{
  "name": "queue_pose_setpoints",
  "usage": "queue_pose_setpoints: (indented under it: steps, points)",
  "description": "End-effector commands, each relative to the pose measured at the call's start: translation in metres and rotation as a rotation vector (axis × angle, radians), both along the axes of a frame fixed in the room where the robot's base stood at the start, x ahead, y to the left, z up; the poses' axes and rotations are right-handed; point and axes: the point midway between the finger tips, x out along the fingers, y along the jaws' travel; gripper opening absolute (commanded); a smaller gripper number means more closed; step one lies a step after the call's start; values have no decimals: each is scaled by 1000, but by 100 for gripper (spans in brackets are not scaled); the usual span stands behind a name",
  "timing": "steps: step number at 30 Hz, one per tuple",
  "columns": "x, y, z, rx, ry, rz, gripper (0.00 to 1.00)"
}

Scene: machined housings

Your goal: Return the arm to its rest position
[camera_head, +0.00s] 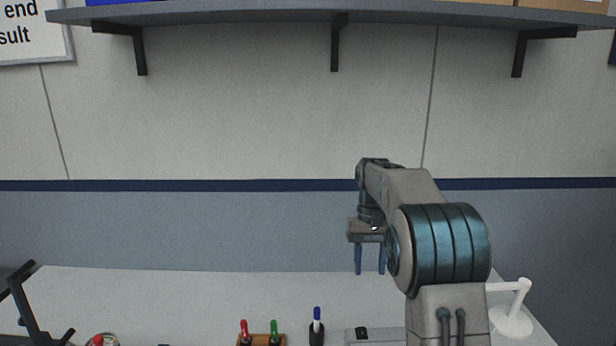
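My gripper (369,273) hangs at the end of my arm, right of the picture's middle, with its two blue-grey fingers pointing down. The fingers are apart, with a gap between them, and nothing shows in the gap. It appears above the white table (200,295); the fingertips look clear of the objects at the front. My arm rises from the bottom right, bends at a large teal-banded joint and reaches away toward the wall.
A shelf (240,15) on brackets spans the wall above. Red and green markers (274,328) stand in a wooden holder, beside a blue-capped marker (317,322). A white stand (513,315) is at right, a black frame (25,300) at left. Mid-table is clear.

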Motion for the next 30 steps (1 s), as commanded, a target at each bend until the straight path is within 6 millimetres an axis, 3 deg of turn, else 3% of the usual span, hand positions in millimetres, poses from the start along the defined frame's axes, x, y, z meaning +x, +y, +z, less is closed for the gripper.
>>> queue_pose_setpoints:
  steps: [6, 15, 23, 30]
  points:
    - [-45, -1, 29, 4, -101, -4, 40]
    - [-112, 0, 50, 5, -238, -2, 40]
    - [-173, 2, 50, 2, -358, 1, 40]
    - [-230, 3, 36, -7, -467, 7, 40]
